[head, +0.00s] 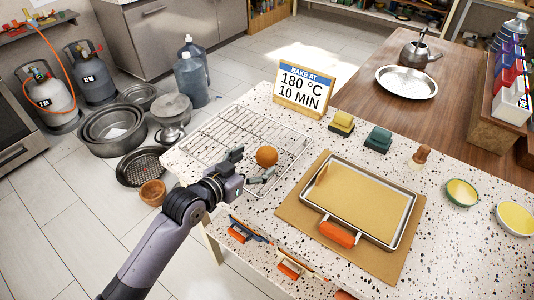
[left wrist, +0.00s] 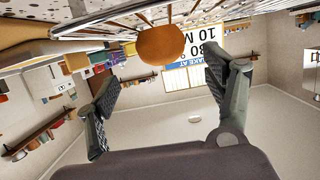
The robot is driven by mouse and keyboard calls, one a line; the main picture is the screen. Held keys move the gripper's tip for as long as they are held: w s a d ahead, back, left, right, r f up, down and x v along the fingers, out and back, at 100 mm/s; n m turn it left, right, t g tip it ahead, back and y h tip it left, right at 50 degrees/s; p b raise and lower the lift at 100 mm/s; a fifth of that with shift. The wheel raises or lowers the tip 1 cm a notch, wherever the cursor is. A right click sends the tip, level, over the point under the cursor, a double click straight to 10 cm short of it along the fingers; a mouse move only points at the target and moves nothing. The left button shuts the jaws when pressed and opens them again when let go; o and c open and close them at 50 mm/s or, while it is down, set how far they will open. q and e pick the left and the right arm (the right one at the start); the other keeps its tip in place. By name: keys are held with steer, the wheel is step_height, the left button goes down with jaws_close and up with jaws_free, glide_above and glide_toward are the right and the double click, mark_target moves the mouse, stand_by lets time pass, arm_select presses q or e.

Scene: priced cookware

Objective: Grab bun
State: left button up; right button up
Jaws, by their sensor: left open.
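The bun (head: 266,156) is a round orange-brown ball on the wire cooling rack (head: 215,128), on the speckled counter. My left gripper (head: 249,166) is open, with its fingers spread just short of the bun at the rack's right part. In the left wrist view the bun (left wrist: 161,45) shows ahead, between the directions of the two open fingers (left wrist: 160,68), and nothing is held. I cannot tell whether a finger touches it. My right gripper is not in view.
A bake sign (head: 304,88) stands behind the rack. A metal tray with an orange grip (head: 407,201) lies on a brown mat at the right. Yellow and green sponge-like blocks (head: 378,138) sit behind it. Pots (head: 112,130) stand on the floor at left.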

mark_target(262, 156)
arm_select(q)
steer(key=shift+p+x, duration=0.65)
steer(key=shift+x, duration=2.85)
steer(key=shift+w+a, duration=0.1)
steer(key=shift+a, duration=0.05)
steer(key=shift+c, duration=0.3)
steer(key=c, duration=1.2)
